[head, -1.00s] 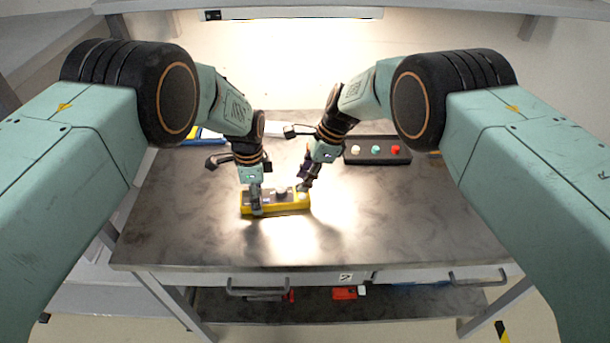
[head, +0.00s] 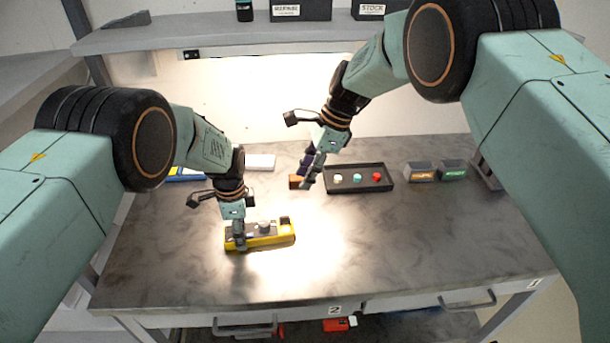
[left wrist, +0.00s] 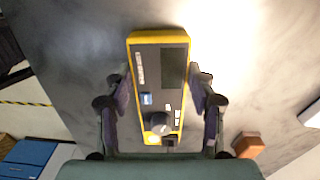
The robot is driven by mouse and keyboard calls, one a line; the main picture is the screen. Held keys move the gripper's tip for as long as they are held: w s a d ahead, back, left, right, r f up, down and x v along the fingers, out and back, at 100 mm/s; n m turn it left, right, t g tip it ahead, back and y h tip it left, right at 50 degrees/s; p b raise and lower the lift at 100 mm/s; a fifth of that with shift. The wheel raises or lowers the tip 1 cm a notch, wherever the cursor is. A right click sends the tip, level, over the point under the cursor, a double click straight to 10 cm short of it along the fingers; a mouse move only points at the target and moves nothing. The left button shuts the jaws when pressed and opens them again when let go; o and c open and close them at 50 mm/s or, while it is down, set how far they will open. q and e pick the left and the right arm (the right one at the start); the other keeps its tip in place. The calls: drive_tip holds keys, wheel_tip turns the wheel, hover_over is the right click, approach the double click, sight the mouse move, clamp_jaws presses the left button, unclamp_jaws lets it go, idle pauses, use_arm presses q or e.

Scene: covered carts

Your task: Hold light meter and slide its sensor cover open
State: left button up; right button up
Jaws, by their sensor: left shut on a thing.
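The light meter (head: 262,240) is a yellow-edged bar with a dark face, lying near the middle of the bench. My left gripper (head: 240,240) is shut across it near its left part. In the left wrist view the meter (left wrist: 172,92) lies between the two fingers (left wrist: 163,112), with a dark screen and a round dark knob (left wrist: 160,123). A pale bright disc (left wrist: 152,138) shows at its near end, with a small dark piece beside it; the cover's exact position is unclear. My right gripper (head: 309,183) is above and right of the meter, apart from it; its jaw opening is unclear.
A black tray (head: 350,188) with white, teal and red round pieces lies behind at right. Two small labelled bins (head: 420,172) stand farther right. A brown block (head: 296,182) shows beside my right fingertips. The bench front and right are clear.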

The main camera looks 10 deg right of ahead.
use_arm(q)
drive_tip(key=o, duration=1.4)
wheel_tip(320, 180, up, 12)
